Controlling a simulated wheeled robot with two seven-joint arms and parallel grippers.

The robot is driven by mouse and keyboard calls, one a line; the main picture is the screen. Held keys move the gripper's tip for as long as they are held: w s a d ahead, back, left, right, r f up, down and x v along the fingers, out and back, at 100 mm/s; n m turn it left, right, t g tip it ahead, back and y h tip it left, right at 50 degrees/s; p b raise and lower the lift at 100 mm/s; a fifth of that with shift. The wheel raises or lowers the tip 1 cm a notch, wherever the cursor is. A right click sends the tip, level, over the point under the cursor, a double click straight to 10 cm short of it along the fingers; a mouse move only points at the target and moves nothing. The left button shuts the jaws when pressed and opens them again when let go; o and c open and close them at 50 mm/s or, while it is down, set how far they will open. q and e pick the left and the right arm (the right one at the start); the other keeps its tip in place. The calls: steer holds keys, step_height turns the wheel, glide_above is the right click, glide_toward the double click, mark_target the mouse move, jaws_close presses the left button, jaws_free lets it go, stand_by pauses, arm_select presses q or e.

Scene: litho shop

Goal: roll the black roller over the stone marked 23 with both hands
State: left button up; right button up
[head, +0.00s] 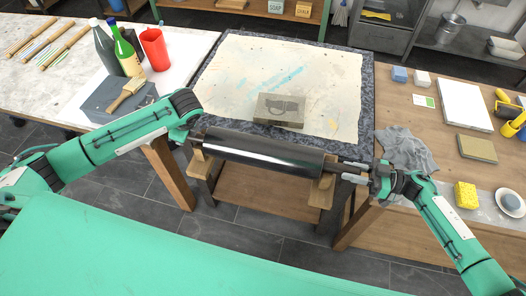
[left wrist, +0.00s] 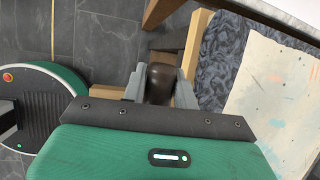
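The black roller (head: 262,150) lies level across wooden supports in front of the stone table. The stone (head: 279,108), a grey-tan block with a dark drawing on top, lies on the stained sheet; I cannot read a number on it. My left gripper is at the roller's left end, largely hidden by its arm in the head view. In the left wrist view its fingers (left wrist: 161,88) press both sides of the dark brown handle (left wrist: 160,82). My right gripper (head: 356,173) has its fingers around the right handle; whether they press on it is unclear.
The stained sheet (head: 310,70) covers most of the stone table. Left of it are a grey box with a brush (head: 128,94), bottles and a red cup (head: 154,49). The right bench holds a grey cloth (head: 405,150), a yellow sponge (head: 466,195) and a tan slab (head: 477,149).

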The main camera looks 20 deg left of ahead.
arm_select(q)
jaws_close()
arm_select(e)
jaws_close()
stand_by(0.7)
arm_select(q)
steer(key=shift+w+r, duration=0.1)
steer(key=shift+r, duration=0.1)
arm_select(e)
steer(key=shift+w+r, duration=0.15)
steer(key=shift+r, duration=0.05)
arm_select(q)
steer(key=shift+r, duration=0.1)
arm_select(e)
steer(key=shift+r, duration=0.1)
